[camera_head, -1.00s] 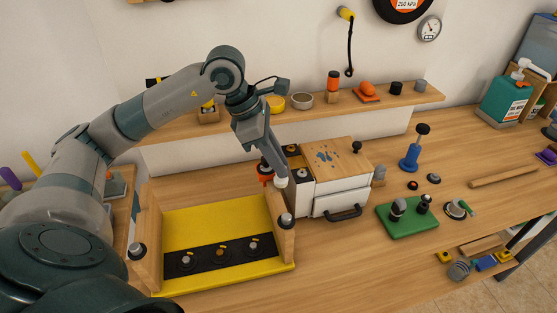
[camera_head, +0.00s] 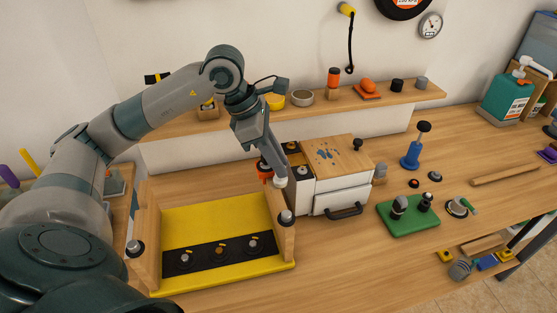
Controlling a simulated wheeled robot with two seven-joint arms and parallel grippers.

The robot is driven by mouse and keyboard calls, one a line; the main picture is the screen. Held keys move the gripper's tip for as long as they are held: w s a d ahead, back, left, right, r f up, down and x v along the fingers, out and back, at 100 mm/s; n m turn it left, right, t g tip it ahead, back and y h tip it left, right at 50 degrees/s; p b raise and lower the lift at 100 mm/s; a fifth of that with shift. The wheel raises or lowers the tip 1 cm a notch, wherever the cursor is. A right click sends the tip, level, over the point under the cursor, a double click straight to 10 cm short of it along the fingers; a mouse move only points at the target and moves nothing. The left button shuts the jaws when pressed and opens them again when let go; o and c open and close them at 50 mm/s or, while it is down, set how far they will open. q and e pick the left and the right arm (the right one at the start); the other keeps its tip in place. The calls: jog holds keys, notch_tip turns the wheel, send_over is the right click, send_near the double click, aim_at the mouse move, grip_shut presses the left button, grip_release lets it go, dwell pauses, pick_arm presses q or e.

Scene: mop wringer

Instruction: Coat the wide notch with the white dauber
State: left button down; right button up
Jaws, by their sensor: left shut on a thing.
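My left gripper (camera_head: 278,171) points down between the yellow tray and the white drawer box. It is shut on the white dauber (camera_head: 281,182), of which only a small pale end shows below the fingers. The dauber is at the far end of the tray's right wooden side wall (camera_head: 279,224); I cannot tell whether it touches the wall. The yellow tray (camera_head: 210,217) has a black strip (camera_head: 203,261) with several small round fittings. I cannot make out the wide notch clearly from here. My right gripper is not in view.
A white drawer box (camera_head: 339,194) with a wooden top stands close right of the gripper. An orange-red item (camera_head: 264,171) is just left of it. A green board (camera_head: 408,219) with dark-topped pieces and a blue stand (camera_head: 411,155) are farther right.

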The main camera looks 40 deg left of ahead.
pick_arm(q)
jog(key=shift+s+a+b, duration=0.45)
jog(key=shift+s+b, duration=0.05)
jog(key=shift+s, duration=0.05)
jog(key=shift+s+a+r, duration=0.1)
jog(key=shift+s+a, duration=0.05)
jog(key=shift+s, duration=0.05)
